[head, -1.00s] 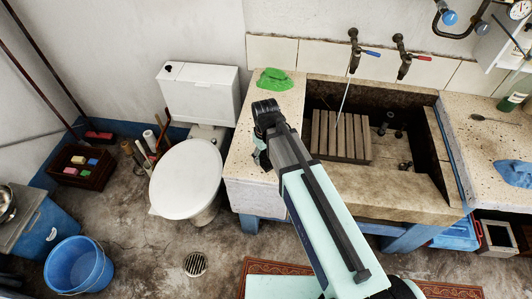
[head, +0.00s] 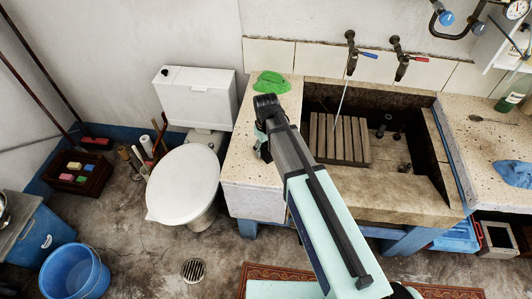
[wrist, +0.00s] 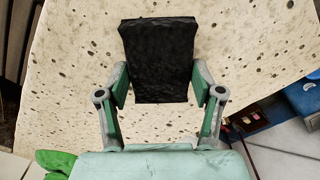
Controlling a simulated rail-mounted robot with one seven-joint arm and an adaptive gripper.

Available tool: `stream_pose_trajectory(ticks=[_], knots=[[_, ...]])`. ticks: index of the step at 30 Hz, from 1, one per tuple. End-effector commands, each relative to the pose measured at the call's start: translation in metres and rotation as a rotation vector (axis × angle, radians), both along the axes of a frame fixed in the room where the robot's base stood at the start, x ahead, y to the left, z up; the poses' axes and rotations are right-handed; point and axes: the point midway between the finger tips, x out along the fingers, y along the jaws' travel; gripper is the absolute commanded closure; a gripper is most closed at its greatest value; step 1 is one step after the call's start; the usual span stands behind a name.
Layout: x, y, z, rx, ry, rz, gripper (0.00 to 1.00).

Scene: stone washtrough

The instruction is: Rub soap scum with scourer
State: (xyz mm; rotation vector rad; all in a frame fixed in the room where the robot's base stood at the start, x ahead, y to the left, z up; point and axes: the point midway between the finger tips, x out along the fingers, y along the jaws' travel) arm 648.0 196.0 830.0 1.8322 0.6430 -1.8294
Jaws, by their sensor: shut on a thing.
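My gripper (wrist: 160,88) is shut on a dark, block-shaped scourer (wrist: 158,48), gripping it by its two sides. In the wrist view the scourer is in front of the pale speckled stone counter (wrist: 255,55); I cannot tell whether it touches the stone. In the head view my gripper is at the left counter slab (head: 250,187) of the washtrough, mostly hidden by my arm. The scourer cannot be made out there. I cannot pick out the soap scum from the stone's dark specks and stains.
A green cloth (head: 270,82) lies at the back of the left slab. The sunken trough with a wooden slatted rack (head: 342,138) is to the right, under two taps (head: 398,58). A toilet (head: 183,185) stands left. A blue cloth (head: 514,172) lies on the right slab.

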Motion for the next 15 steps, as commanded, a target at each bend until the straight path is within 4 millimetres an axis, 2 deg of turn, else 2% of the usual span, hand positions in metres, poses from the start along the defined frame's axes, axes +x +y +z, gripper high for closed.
stream_pose_trajectory(ticks=[6,15], knots=[[0.022,0.002,-0.002,0.000,0.000,0.003,0.72],[0.042,0.003,0.000,0.000,0.000,0.010,0.72]])
